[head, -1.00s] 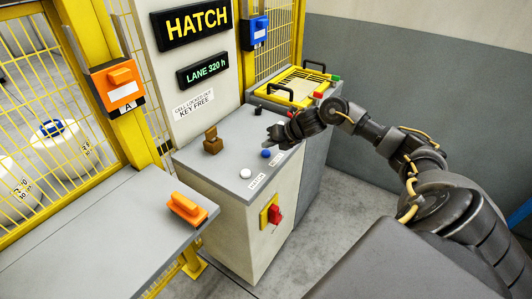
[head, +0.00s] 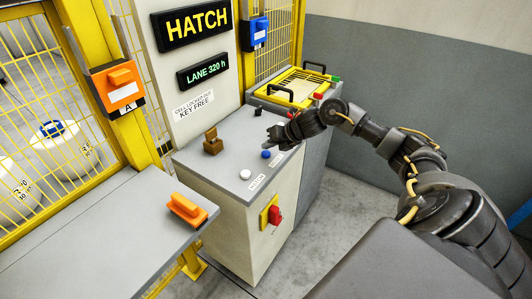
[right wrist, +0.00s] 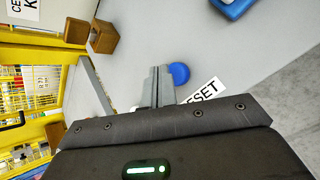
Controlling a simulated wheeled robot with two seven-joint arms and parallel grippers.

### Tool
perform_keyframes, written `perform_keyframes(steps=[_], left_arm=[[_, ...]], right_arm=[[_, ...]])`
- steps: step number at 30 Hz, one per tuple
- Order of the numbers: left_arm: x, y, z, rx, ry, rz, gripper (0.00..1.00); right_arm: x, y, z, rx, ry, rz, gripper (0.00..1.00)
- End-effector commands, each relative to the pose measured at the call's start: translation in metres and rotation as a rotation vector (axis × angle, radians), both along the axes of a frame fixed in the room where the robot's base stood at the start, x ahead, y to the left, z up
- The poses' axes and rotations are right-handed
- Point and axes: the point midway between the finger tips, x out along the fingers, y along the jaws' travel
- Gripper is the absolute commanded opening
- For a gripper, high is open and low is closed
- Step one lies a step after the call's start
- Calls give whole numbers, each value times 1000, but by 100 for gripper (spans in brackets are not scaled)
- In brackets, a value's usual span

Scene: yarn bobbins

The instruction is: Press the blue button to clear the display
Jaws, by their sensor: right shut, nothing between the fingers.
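The blue button (head: 266,154) stands on the grey top of the console (head: 225,170), near its right edge, with a white button (head: 245,175) nearer the front. The right wrist view shows the blue button (right wrist: 179,74) beside a label reading RESET. My right gripper (head: 270,138) is shut and empty, above the console just behind the blue button in the head view. In the right wrist view its closed fingertips (right wrist: 159,72) appear just left of the button; contact cannot be told. The display (head: 203,70) reads "LANE 320 h", below a HATCH sign (head: 198,25). My left gripper is out of view.
A brown block (head: 212,142) stands on the console left of my right gripper. A red switch handle (head: 275,214) sticks out of the console front. An orange-handled piece (head: 187,209) lies on the left shelf. A yellow-topped unit (head: 297,86) stands behind, right.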

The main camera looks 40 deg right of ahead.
Motion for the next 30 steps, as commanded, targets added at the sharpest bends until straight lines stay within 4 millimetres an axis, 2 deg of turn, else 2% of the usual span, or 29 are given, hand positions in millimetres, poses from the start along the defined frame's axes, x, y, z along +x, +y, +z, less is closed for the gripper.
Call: perform_keyframes(steps=[18,30], left_arm=[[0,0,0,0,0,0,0],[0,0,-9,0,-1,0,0]], right_arm=[[0,0,0,0,0,0,0],[0,0,-8,0,-1,-1,0]])
